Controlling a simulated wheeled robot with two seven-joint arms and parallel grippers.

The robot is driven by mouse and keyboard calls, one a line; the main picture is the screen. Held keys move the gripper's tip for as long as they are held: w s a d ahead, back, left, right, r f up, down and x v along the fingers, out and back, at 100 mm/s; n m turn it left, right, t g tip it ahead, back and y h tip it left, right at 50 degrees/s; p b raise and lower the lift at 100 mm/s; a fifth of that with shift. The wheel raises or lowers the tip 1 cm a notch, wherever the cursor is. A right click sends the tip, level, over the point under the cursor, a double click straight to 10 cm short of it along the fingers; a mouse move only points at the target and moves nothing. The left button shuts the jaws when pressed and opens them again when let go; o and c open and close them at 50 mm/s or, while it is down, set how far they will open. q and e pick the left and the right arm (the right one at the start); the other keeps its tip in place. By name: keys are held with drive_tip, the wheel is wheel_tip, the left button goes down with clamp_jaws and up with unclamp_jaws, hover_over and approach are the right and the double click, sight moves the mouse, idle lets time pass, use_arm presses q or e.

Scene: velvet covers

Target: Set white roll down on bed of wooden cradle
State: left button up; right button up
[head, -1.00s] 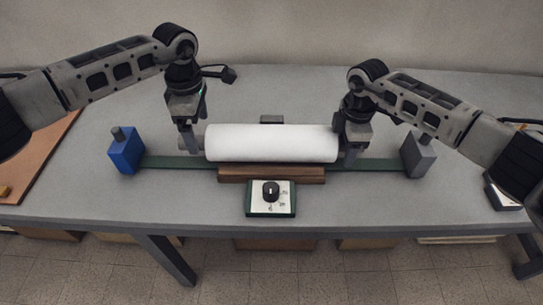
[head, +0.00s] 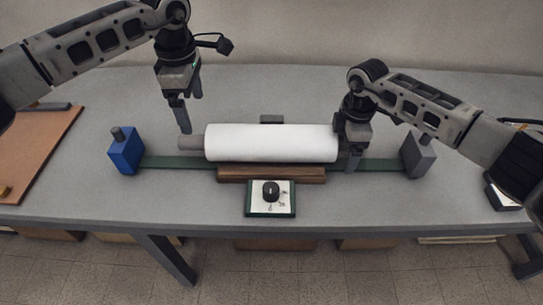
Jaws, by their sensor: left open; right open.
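The white roll (head: 270,143) lies level along the wooden cradle (head: 270,174), with its grey end stub (head: 191,143) showing at the left. The roll hides the cradle's bed, so I cannot see the contact itself. My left gripper (head: 187,115) is open and empty, above and behind the left stub, apart from it. My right gripper (head: 352,158) is open at the roll's right end, with its fingers down around or beside the hidden right stub; I cannot tell which.
A green rail (head: 180,162) runs between a blue block (head: 125,152) at left and a grey block (head: 418,154) at right. A control box with a black knob (head: 270,190) stands in front of the cradle. A brown board (head: 40,150) lies at far left.

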wheel_tip(320, 180, up, 12)
idle(0.6)
idle(0.4)
